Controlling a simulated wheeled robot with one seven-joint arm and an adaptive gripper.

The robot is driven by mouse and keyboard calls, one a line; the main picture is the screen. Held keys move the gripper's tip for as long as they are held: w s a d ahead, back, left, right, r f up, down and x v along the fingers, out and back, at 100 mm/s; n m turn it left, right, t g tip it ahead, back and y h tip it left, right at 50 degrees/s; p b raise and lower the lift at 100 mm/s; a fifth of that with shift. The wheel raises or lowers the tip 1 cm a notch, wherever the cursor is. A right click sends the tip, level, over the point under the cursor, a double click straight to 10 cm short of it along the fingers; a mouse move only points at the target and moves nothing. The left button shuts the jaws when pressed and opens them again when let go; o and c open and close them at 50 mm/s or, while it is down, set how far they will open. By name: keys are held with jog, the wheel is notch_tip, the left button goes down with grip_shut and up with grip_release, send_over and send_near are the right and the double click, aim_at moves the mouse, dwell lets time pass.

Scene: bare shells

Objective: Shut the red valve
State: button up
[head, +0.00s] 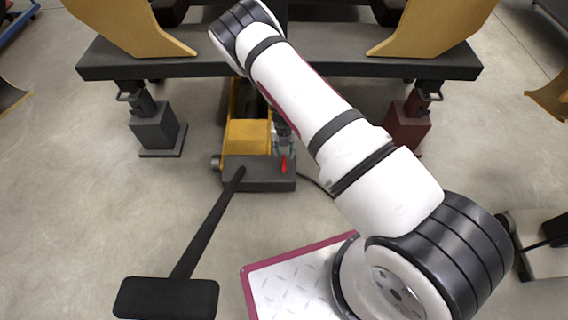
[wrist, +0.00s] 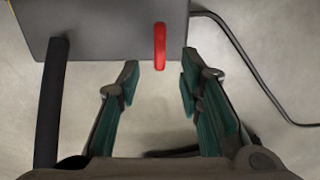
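The red valve (head: 284,164) is a small red lever on the dark grey base block (head: 258,181) of a yellow jack-like unit in the head view. In the wrist view the red valve (wrist: 160,46) points toward me over the near edge of the grey block (wrist: 104,30). My gripper (wrist: 158,76) is open, its two teal-padded fingers apart. The valve's near end lies between and slightly beyond the fingertips, with clear space on both sides. No contact shows. In the head view my arm hides part of the unit's surroundings, and the fingers are hard to make out.
A black pedal or handle (head: 168,298) on a long bar runs from the block toward the front left; the bar (wrist: 50,100) stands left of my gripper. A black cable (wrist: 245,60) curves over the floor at right. Stands flank the unit under a dark beam (head: 350,63).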

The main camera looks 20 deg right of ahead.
aim_at(284, 162)
notch_tip(284, 162, down, 8)
jog(key=b, duration=0.2)
jog(key=shift+r+b, duration=0.25)
jog(key=shift+b, duration=0.05)
grip_shut()
